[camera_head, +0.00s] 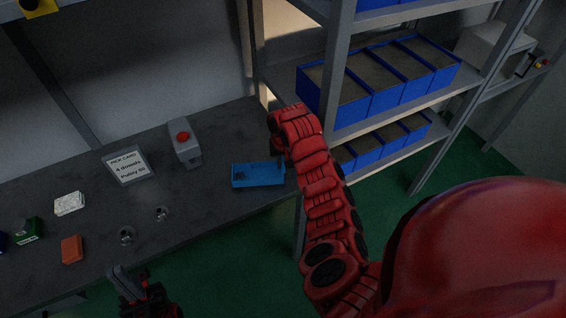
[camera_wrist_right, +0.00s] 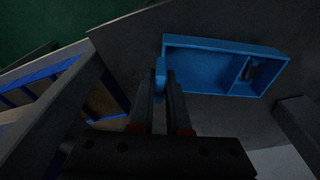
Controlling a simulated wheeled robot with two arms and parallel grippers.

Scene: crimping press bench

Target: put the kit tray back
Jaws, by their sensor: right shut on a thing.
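The blue kit tray (camera_head: 258,184) is at the right end of the dark bench in the head view; I cannot tell whether it touches the top. In the right wrist view, the tray (camera_wrist_right: 210,87) shows a large empty compartment and a smaller one holding a small dark item. My right gripper (camera_wrist_right: 165,75) is shut on the tray's short end, which is its right end in the head view; there the arm mostly hides the fingers (camera_head: 280,160). My left gripper (camera_head: 130,278) is at the bench's front edge, away from the tray; its jaw gap is unclear.
A grey box with a red button (camera_head: 183,137) and a pick card (camera_head: 127,166) stand left of the tray. Two small round metallic things (camera_head: 162,213), an orange block (camera_head: 72,249) and a green box (camera_head: 28,231) lie further left. A shelf rack with blue bins (camera_head: 335,100) rises at right.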

